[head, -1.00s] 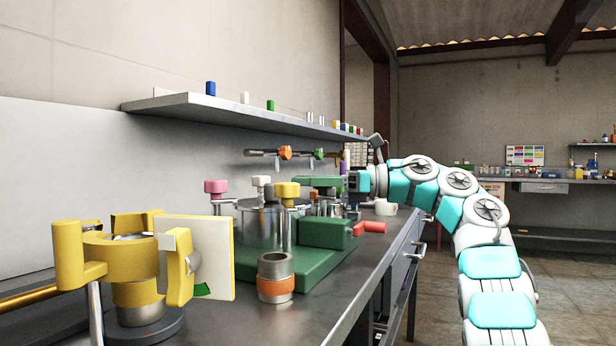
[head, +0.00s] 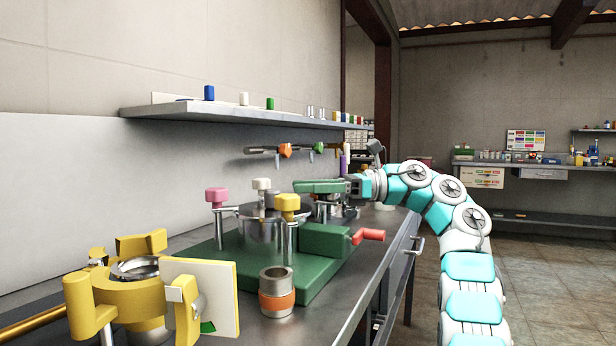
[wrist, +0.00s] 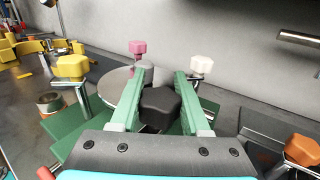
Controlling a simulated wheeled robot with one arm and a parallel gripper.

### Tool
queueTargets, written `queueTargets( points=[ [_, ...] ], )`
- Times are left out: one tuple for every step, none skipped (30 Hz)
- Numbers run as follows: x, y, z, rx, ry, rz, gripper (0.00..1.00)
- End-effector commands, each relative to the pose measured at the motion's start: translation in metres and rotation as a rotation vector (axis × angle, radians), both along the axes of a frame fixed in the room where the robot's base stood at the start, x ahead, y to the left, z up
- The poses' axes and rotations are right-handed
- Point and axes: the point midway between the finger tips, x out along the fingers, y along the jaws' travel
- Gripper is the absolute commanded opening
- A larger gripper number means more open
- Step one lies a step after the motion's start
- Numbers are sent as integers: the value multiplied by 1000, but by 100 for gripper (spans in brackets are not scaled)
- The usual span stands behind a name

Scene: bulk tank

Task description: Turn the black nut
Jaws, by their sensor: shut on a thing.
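The black nut (wrist: 160,107) is a dark, rounded, many-sided head in the middle of the wrist view. My gripper (wrist: 159,86) has one pale green finger on each side of it and is shut on it. The nut stands at the near side of a round metal lid (wrist: 118,88) on a green base (wrist: 84,132). In the head view my gripper (head: 318,186) reaches in level from the right over the green base (head: 215,255). The nut cannot be made out there.
Pink (head: 216,196), white (head: 261,184) and yellow (head: 287,203) knobs stand around the lid. A red handle (head: 368,236), an orange-banded metal cup (head: 277,292) and a yellow clamp (head: 98,290) are nearer. A shelf (head: 230,110) runs along the wall.

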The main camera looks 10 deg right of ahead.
Motion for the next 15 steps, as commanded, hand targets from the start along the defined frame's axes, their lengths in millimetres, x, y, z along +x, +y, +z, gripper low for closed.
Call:
queueTargets(
  points=[
    [0, 1, 7, 1, 1, 16, 0],
    [-1, 1, 7, 1, 1, 27, 0],
    [-1, 1, 7, 1, 1, 42, 0],
    [-2, 1, 7, 1, 1, 53, 0],
    [-2, 1, 7, 0, 1, 64, 0],
    [-2, 0, 7, 1, 2, 78, 0],
    [-2, 0, 8, 2, 3, 89, 0],
    [-2, 0, 8, 3, 3, 101, 0],
    [-2, 0, 8, 4, 3, 116, 0],
    [-3, 0, 8, 4, 4, 127, 0],
    [-3, 0, 7, 4, 5, 139, 0],
    [-4, 0, 6, 3, 5, 153, 0],
    [-4, 0, 6, 2, 4, 163, 0],
    [-4, 0, 6, 2, 4, 172, 0],
    [-5, 0, 5, 2, 4, 183, 0]
  ],
)
